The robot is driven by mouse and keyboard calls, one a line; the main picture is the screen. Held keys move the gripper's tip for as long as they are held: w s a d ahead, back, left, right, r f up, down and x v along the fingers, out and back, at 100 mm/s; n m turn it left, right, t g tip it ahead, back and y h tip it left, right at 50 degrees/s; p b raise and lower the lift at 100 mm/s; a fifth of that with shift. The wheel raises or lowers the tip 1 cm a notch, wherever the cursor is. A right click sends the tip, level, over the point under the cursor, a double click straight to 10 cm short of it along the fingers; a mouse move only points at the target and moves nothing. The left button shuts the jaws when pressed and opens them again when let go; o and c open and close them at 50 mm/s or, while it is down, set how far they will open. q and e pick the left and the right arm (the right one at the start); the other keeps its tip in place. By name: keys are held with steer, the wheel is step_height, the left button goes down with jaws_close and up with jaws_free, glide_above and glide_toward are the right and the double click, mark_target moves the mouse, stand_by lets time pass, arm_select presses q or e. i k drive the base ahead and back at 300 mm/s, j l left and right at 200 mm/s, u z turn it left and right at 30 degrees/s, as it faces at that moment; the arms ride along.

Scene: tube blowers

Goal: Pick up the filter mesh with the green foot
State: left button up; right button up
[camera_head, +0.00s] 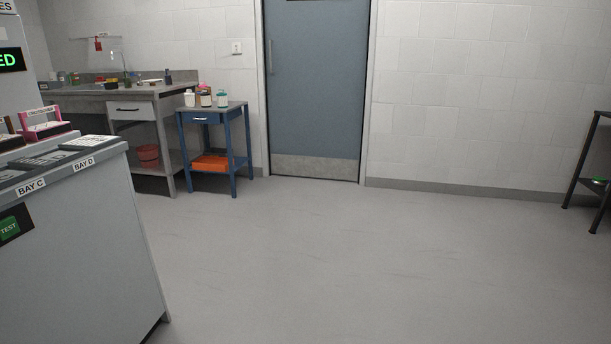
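I cannot make out a filter mesh with a green foot for certain. A small green item (599,181) lies on the lower shelf of a dark rack (578,165) at the right edge; it is too small to tell what it is. Neither of my grippers is in view.
A grey machine (95,235) with bay labels and a pink-framed item (45,126) stands at the left. Behind it are a workbench (120,92) and a blue side table (212,115) with bottles on top. A blue-grey door (318,90) is shut. The middle floor is clear.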

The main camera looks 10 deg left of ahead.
mark_target(127, 80)
steer(key=i+l, duration=0.1)
steer(key=i, duration=0.9)
steer(key=i+l, duration=0.1)
steer(key=i, duration=0.95)
steer(key=i+j+u, duration=0.2)
steer(key=i+u, duration=0.15)
steer(key=i, duration=0.2)
steer(key=i+u, duration=0.4)
steer(key=i, duration=0.2)
steer(key=i+u, duration=0.35)
steer(key=i, duration=0.25)
steer(key=i+l+u, duration=0.4)
steer(key=i, duration=0.15)
steer(key=i+j+u, duration=0.15)
steer(key=i, duration=0.6)
steer(key=i+j+u, duration=0.15)
steer(key=i, duration=0.55)
steer(key=u, duration=0.15)
steer(key=i+j, duration=0.2)
steer(key=i, duration=0.3)
steer(key=i+j+z, duration=0.1)
steer(key=i, duration=0.45)
steer(key=i+j, duration=0.3)
steer(key=i, duration=0.2)
steer(key=i+j+z, duration=0.1)
steer(key=z, duration=0.3)
steer(key=i+j+z, duration=0.15)
steer(key=z, duration=0.25)
steer(key=i+j+z, duration=0.2)
steer(key=z, duration=0.2)
